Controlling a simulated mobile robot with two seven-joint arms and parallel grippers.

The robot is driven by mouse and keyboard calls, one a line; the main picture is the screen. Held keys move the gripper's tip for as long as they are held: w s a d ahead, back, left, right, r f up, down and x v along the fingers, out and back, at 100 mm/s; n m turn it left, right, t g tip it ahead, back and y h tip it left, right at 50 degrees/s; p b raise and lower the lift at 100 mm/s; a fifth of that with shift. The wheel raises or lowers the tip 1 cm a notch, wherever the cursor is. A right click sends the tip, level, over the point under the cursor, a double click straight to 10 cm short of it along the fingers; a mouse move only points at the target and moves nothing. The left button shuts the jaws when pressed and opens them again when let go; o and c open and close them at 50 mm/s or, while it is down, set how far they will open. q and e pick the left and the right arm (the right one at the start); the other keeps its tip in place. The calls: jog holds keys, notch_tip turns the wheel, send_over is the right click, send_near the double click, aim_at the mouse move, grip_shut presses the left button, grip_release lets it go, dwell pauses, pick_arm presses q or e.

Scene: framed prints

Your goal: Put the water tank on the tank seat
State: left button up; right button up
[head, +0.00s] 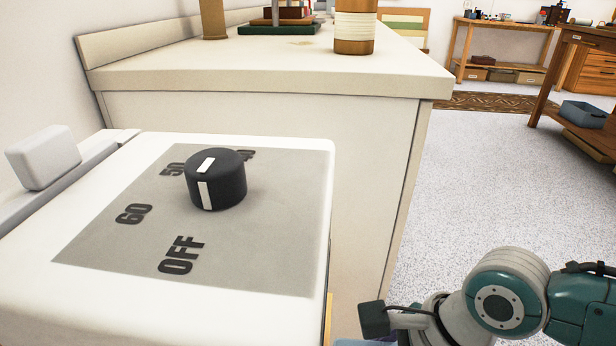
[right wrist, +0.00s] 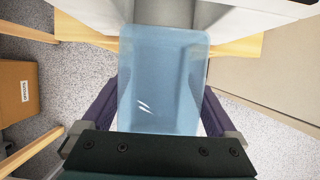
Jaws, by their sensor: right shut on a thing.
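The water tank (right wrist: 163,80) is a pale blue, see-through box in the right wrist view. My right gripper (right wrist: 166,100) is shut on it, with a dark purple finger along each side. The tank's far end is at the white appliance body (right wrist: 240,18) and a light wooden edge (right wrist: 232,48); I cannot tell whether it touches them. In the head view, the white appliance (head: 270,140) has a black dial (head: 216,180), and my right arm is at the lower right. The tank seat cannot be clearly made out. My left gripper is not in view.
A cream counter (head: 270,70) stands behind the appliance, bearing a brown bottle (head: 355,28). A white block (head: 43,157) is at the left. A cardboard box (right wrist: 18,92) shows left in the wrist view. Open speckled floor (head: 500,190) lies to the right.

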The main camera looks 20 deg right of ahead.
jog(key=o, duration=1.3)
jog(key=shift+c, duration=0.2)
jog(key=s+r+n+h+p, duration=0.1)
jog(key=s+r+n+p, duration=0.2)
jog(key=r+n, duration=0.7)
jog(key=s+d+r+n+t+h+p, duration=0.1)
jog(key=s+r+n+p, duration=0.3)
jog(key=r+n, duration=0.6)
jog(key=shift+s+d+r+n+h, duration=0.25)
jog(key=shift+s+n+h, duration=0.6)
jog(key=shift+n, duration=2.35)
jog(key=shift+a+r, duration=0.1)
